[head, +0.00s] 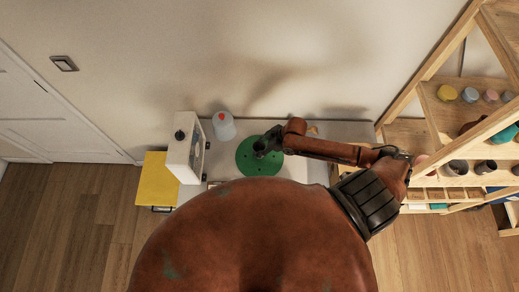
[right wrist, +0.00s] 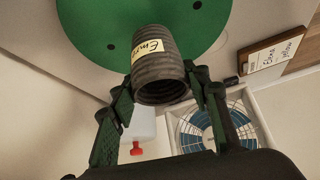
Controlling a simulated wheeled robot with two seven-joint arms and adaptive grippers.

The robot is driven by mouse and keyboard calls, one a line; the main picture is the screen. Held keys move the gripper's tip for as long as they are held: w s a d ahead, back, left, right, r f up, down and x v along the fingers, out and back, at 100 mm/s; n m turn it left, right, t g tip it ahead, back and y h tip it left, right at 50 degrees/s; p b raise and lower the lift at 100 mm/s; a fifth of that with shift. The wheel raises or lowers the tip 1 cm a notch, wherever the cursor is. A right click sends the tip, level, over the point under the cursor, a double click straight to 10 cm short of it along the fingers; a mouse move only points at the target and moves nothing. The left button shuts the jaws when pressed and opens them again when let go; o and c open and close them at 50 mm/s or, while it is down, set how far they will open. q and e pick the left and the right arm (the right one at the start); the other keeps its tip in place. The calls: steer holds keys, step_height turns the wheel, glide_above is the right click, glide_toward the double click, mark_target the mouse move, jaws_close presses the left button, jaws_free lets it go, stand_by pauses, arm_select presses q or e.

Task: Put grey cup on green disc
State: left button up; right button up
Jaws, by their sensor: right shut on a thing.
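The grey cup (right wrist: 160,70) is dark, ridged and bears a cream label with handwriting. In the right wrist view its open end faces the camera, and the green disc (right wrist: 85,25) lies beyond its far end. My right gripper (right wrist: 161,88) is shut on the cup, with one finger on each side. In the head view the green disc (head: 258,168) is on the table, and my right gripper (head: 271,142) is over its upper right part with the cup (head: 260,148). Whether the cup touches the disc I cannot tell. My left gripper is not in view.
A white box-shaped fan (head: 184,148) and a clear bottle with a red tip (head: 224,126) stand left of the disc. A yellow surface (head: 155,180) is farther left. Wooden shelves (head: 430,115) with several cups and jars stand at the right. The wall is behind.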

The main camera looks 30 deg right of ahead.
steer(key=shift+f, duration=1)
steer(key=shift+f, duration=0.1)
steer(key=o, duration=1.3)
steer(key=shift+s, duration=0.1)
steer(key=v, duration=1.2)
steer(key=shift+b, duration=0.3)
